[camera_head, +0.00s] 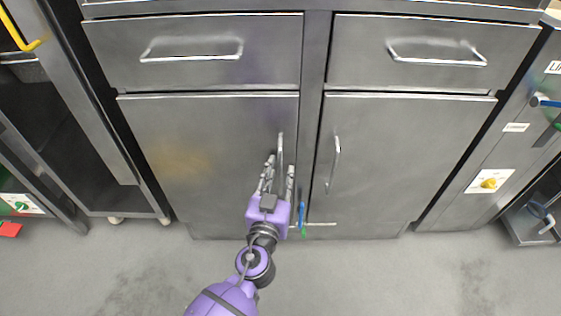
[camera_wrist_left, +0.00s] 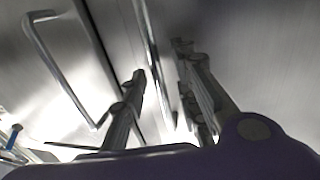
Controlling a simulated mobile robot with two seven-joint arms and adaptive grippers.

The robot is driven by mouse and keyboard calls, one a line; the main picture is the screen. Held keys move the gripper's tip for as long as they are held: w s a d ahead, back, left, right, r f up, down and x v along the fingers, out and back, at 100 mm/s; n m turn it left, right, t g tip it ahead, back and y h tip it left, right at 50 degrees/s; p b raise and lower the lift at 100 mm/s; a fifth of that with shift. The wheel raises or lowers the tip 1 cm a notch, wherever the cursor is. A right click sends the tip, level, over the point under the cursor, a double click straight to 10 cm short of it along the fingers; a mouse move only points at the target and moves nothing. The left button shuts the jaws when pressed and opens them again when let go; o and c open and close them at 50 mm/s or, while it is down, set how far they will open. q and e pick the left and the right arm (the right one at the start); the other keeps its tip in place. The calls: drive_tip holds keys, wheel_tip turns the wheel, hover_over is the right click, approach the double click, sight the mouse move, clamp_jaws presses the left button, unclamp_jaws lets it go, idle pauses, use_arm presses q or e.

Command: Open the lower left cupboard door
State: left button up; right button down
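The lower left cupboard door (camera_head: 190,150) is a grey metal panel, shut flush with the cabinet front. Its upright bar handle (camera_head: 281,146) is near the door's right edge. My left gripper (camera_head: 281,164) is open at the handle, with one finger on each side of its lower part. In the left wrist view the handle (camera_wrist_left: 151,45) runs between the two spread fingers (camera_wrist_left: 160,62). Whether either finger touches the bar I cannot tell. My right gripper is in neither view.
The lower right door (camera_head: 410,150) is shut, with its own upright handle (camera_head: 335,160) close by. Two shut drawers (camera_head: 200,75) (camera_head: 430,75) with bar handles sit above. An open-sided unit stands at the left. The grey floor (camera_head: 350,275) in front is clear.

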use_arm(q)
drive_tip(key=shift+w, duration=0.3)
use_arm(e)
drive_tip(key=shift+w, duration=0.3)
use_arm(q)
drive_tip(key=shift+s, duration=0.1)
drive_tip(key=shift+c, duration=0.5)
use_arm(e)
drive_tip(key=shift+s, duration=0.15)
use_arm(q)
clamp_jaws()
